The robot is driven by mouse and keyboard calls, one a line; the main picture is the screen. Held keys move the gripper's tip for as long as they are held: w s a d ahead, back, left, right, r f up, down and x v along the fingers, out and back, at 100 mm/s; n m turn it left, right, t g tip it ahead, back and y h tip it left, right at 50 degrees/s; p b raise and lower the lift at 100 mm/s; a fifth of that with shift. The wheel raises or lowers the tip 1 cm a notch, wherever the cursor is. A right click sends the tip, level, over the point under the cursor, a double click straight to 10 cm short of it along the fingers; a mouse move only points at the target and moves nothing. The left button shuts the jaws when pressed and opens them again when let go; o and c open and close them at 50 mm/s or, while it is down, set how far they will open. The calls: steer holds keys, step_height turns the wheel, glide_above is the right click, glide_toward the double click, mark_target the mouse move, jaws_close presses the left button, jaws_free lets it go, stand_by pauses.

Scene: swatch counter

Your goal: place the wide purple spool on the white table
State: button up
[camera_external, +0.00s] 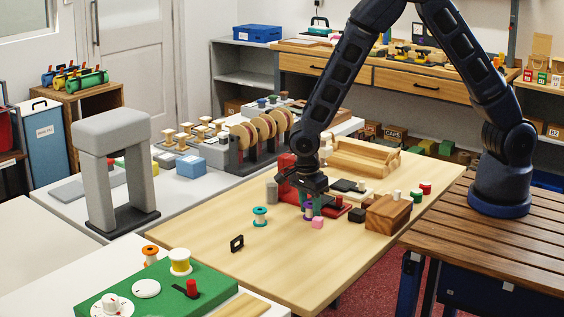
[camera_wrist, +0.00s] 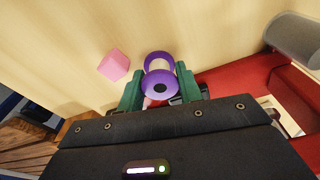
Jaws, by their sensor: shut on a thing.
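The purple spool (camera_wrist: 160,86) is between the green fingers of my gripper (camera_wrist: 158,76) in the wrist view, its round purple end facing the camera. In the external view my gripper (camera_external: 309,203) is low over the wooden table (camera_external: 205,233), with a bit of the purple spool (camera_external: 309,211) showing between the fingers. I cannot tell whether the spool touches the wood. White table surfaces show at left: one under the grey arch (camera_external: 72,208), one at the left edge (camera_external: 40,245), and one at the front under a green board.
A pink cube (camera_external: 317,222) is close beside my gripper; it also shows in the wrist view (camera_wrist: 114,65). A teal spool (camera_external: 260,216) and a black frame (camera_external: 237,243) stand to the left. A red object (camera_external: 287,166) and a wooden block (camera_external: 388,214) are nearby. The green board (camera_external: 150,290) holds spools.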

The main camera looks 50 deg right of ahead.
mark_target(310, 204)
step_height(310, 204, up, 21)
steer(key=n, duration=0.2)
steer(key=w+d+n, duration=0.2)
steer(key=w, duration=0.1)
steer(key=w+d+f+n, duration=0.1)
steer(key=w+d+n, duration=0.1)
steer(key=w+d, duration=0.1)
steer(key=w+d+f+n+t, duration=0.1)
steer(key=w+d+n, duration=0.2)
steer(key=shift+w+d+f, duration=0.15)
steer(key=shift+w+f, duration=0.05)
steer(key=shift+f, duration=0.05)
steer(key=w+d+f+n, duration=0.3)
steer(key=d, duration=0.5)
steer(key=w+d+f+n+y, duration=0.1)
steer(key=w+d+f+n, duration=0.2)
steer(key=d, duration=0.5)
steer(key=w+d+f+n, duration=0.4)
steer(key=d+n, duration=0.1)
steer(key=d, duration=0.3)
steer(key=shift+d+f+t, duration=0.25)
steer(key=shift+d+t, duration=0.05)
steer(key=shift+d, duration=0.1)
steer(key=shift+r, duration=0.1)
